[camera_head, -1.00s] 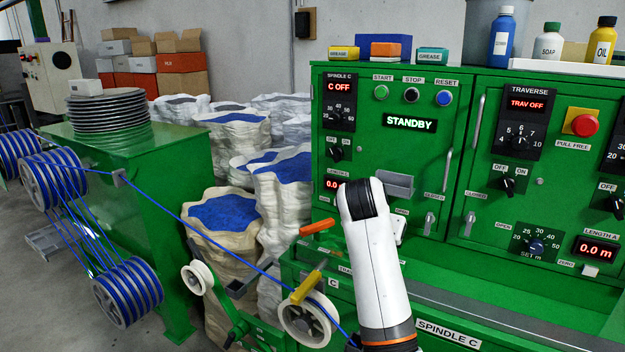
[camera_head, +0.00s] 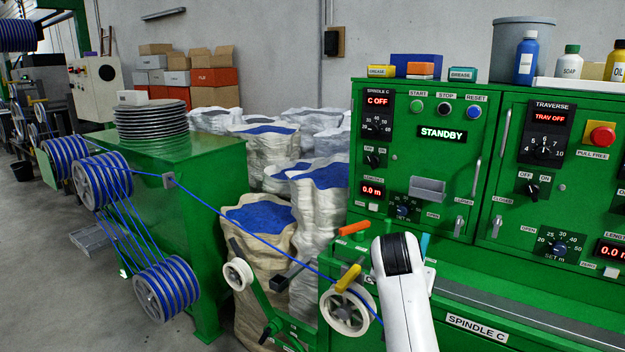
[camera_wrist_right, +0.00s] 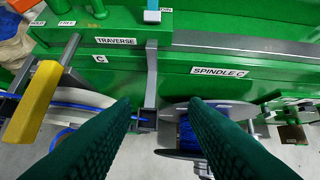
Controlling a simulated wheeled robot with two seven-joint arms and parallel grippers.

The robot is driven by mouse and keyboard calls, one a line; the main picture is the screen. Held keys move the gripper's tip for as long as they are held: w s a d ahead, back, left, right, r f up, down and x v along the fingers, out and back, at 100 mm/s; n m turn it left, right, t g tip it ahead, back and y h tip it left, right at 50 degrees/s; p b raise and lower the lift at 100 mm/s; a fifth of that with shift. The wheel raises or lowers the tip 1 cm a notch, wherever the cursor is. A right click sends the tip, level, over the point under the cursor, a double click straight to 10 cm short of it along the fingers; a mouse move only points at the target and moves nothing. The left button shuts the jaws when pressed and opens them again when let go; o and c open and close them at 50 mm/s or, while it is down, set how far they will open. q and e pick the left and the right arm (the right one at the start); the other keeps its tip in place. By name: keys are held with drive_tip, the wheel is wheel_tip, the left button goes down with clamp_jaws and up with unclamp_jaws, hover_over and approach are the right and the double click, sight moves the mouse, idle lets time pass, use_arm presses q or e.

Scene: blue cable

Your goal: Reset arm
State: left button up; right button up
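My right arm (camera_head: 405,300) is a white link at the lower middle of the head view, in front of the green machine; its gripper is out of sight there. In the right wrist view my right gripper (camera_wrist_right: 159,102) shows two dark green textured fingers, spread apart with nothing between their tips. Beyond them are a metal cable guide (camera_wrist_right: 148,118) and a spool wound with blue cable (camera_wrist_right: 187,132). The blue cable (camera_head: 240,219) runs from the pulleys at the left, across the sacks, to a white wheel (camera_head: 345,309). My left gripper is in neither view.
The green machine panel (camera_head: 455,180) reads STANDBY, with SPINDLE C and TRAVERSE off. A yellow lever (camera_head: 348,277) and an orange lever (camera_head: 353,228) stand just left of my right arm. Bottles line the machine top. Open floor (camera_head: 60,290) lies at the left.

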drive_tip(key=s+d+f+n+g+y, duration=0.1)
drive_tip(key=s+d+f+n+y, duration=0.2)
drive_tip(key=s+f, duration=1.6)
drive_tip(key=s+a+f+n+g+y, duration=0.15)
drive_tip(key=s+n, duration=0.35)
drive_tip(key=s, duration=1.5)
wheel_tip(320, 180, down, 25)
drive_tip(key=g, duration=0.2)
drive_tip(key=s+d+f, duration=0.2)
drive_tip(key=s+f, duration=1.5)
drive_tip(key=f, duration=0.1)
drive_tip(key=shift+s+d+g, duration=0.2)
drive_tip(key=shift+g, duration=0.25)
